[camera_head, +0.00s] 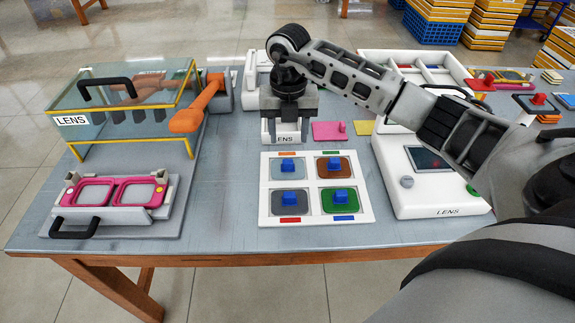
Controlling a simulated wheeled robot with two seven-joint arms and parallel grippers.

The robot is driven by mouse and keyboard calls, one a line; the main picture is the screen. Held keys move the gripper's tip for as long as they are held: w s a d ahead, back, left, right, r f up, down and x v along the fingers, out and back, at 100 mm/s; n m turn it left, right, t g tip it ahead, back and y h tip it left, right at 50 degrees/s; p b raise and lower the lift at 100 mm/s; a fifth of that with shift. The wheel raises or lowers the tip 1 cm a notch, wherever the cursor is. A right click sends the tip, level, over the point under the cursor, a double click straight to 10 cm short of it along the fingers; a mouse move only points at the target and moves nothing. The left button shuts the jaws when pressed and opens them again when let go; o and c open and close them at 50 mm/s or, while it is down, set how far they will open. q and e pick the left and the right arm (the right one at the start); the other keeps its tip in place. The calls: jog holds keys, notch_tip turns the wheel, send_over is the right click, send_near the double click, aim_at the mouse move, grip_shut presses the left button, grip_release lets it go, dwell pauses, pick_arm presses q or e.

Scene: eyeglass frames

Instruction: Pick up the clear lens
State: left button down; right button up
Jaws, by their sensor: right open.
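A white tray (264,205) lies near the front middle of the table and holds lenses in a two-by-two layout, each with a blue knob. The pale, see-through lens (276,173) at the back left of the tray looks like the clear one. The others are a brown lens (347,173), a grey lens (277,208) and a green lens (353,207). My right gripper (290,121) points down behind the tray, above a white piece marked LENS. It is open and apart from the clear lens. My left gripper is out of view.
A pink eyeglass frame (122,192) sits in a fixture at the left. Behind it stand a glass-sided case (95,98) and an orange lever (190,121). A white LENS device (440,200) stands right of the tray. Pink (325,132) and yellow (364,127) plates lie behind the tray.

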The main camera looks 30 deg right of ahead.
aim_at(288, 162)
notch_tip(288, 162, down, 3)
jog(key=shift+a, duration=0.1)
jog(key=f, duration=0.2)
jog(key=f+p, duration=0.1)
jog(key=f, duration=0.1)
jog(key=shift+s+a, duration=0.25)
jog(key=shift+s, duration=0.05)
jog(key=shift+f, duration=0.65)
jog(key=c, duration=1.1)
